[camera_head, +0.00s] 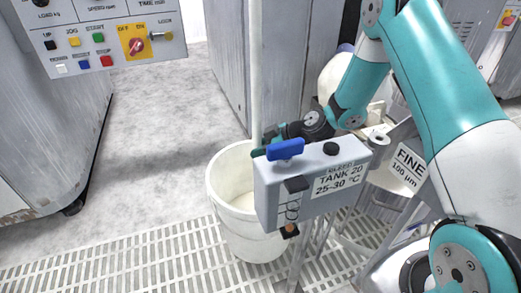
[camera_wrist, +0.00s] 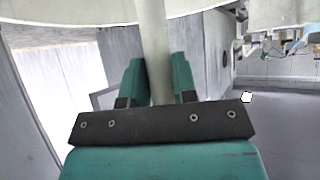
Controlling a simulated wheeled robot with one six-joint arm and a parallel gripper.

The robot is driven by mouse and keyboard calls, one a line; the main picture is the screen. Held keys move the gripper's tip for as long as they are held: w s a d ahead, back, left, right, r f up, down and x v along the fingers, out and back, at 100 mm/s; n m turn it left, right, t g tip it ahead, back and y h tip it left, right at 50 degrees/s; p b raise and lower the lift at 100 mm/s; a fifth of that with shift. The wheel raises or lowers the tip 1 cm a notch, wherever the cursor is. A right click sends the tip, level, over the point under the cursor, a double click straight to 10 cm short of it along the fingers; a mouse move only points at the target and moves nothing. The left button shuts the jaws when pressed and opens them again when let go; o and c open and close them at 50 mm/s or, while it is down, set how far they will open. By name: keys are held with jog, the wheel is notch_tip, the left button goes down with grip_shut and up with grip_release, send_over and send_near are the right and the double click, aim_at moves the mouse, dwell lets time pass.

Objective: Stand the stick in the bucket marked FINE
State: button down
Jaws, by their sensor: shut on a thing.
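The stick (camera_head: 256,70) is a long pale rod, upright in the head view and running out of the top of the picture. My gripper (camera_head: 262,147) is shut on it; in the wrist view the teal fingers (camera_wrist: 158,88) stand on either side of the stick (camera_wrist: 153,45). Its lower end is hidden behind the grey TANK 20 box. A white bucket (camera_head: 223,190) with pale contents stands below and left of that box; no marking shows on its visible side. A FINE 100 µm label (camera_head: 408,163) shows at right, on a grey surface partly covered by my arm.
The TANK 20 box (camera_head: 305,190) with a blue handle stands in front of my gripper. The concrete floor (camera_head: 160,120) is clear; white grating (camera_head: 130,260) lies in front.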

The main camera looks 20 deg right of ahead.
jog(key=c, duration=0.8)
grip_release()
jog(key=p+v, duration=0.6)
jog(key=v, duration=1.1)
jog(key=shift+s+d+r, duration=0.1)
jog(key=shift+d+r, duration=0.05)
jog(key=shift+r, duration=0.05)
